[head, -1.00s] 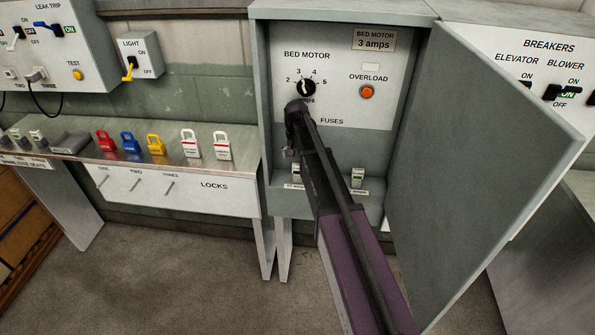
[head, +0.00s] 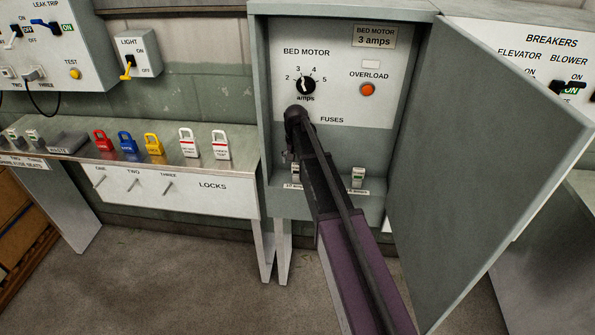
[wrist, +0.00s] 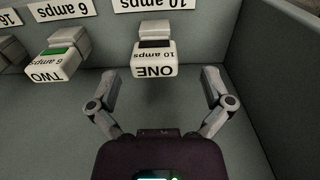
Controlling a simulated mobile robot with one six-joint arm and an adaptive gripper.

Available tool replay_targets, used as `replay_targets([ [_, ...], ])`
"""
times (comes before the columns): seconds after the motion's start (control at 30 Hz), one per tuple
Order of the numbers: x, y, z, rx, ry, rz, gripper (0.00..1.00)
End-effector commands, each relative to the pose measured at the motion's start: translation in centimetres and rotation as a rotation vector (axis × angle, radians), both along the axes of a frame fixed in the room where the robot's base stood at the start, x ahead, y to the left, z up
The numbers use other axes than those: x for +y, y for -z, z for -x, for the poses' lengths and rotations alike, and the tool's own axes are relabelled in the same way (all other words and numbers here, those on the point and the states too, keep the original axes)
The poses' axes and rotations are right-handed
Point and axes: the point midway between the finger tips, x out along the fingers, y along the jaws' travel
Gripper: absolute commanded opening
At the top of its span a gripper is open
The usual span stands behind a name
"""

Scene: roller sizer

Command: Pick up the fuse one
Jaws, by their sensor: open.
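Fuse one (wrist: 154,62) is a pale block with a dark band, labelled "ONE 10 amps", upside down in the wrist view. It stands in front of a "10 amps" plate. My gripper (wrist: 160,88) is open, its two fingers apart on either side of the fuse's near end, not visibly touching it. Fuse two (wrist: 55,62), with a green band and "6 amps" label, is to the left. In the head view, fuse one (head: 295,171) appears at the cabinet's left, partly behind my arm; the gripper's fingers are not clear there.
The grey cabinet (head: 262,120) has its door (head: 480,160) swung open to the right of my arm. Another fuse (head: 358,177) stands right of my arm. A cabinet wall (wrist: 270,70) is close right of my gripper. Padlocks (head: 128,143) stand on the left bench.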

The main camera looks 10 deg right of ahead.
Motion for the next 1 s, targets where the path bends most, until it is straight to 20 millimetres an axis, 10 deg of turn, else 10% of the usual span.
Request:
replay_targets([
  [1.0, -0.5, 5.1, 0.0, 0.000, 0.000, 0.000, 1.00],
])
